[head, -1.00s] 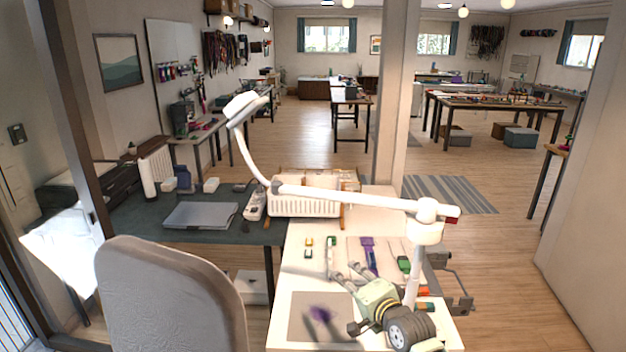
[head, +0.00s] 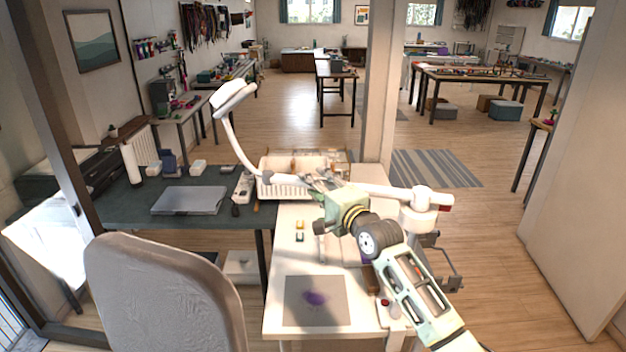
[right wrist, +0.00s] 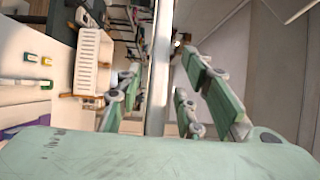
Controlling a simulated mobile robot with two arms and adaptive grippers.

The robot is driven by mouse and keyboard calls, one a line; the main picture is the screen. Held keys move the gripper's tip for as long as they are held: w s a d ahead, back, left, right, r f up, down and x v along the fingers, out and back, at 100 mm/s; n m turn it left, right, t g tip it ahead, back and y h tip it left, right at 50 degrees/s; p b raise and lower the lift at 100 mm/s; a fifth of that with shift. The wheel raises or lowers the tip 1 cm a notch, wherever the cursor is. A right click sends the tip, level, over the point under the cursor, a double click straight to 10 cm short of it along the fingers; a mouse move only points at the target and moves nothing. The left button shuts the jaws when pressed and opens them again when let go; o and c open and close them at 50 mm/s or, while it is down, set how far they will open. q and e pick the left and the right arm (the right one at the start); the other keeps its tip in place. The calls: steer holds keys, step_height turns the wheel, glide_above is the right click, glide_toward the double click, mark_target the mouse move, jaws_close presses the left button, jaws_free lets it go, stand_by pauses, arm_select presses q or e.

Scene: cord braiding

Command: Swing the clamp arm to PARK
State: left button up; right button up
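The white clamp arm (head: 376,191) runs left from a white joint on a post (head: 417,215) at the table's right side, with a red end (head: 446,207). At its left end it bends up to a white head (head: 232,96). My right gripper (head: 322,182) is at the straight bar, left of the joint, and hides part of it. In the right wrist view the white bar (right wrist: 161,60) stands between the fingers of my right gripper (right wrist: 157,92), with gaps visible on both sides, so it looks open. No PARK marking is readable. My left gripper is not in view.
A white slatted basket (head: 283,190) stands behind the bar. A grey chair back (head: 160,295) is at front left. A pillar (head: 379,80) rises behind the table.

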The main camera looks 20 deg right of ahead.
steer(key=shift+x, duration=1)
steer(key=shift+s+f, duration=0.1)
steer(key=shift+s, duration=0.05)
jaws_close()
steer(key=shift+f, duration=0.1)
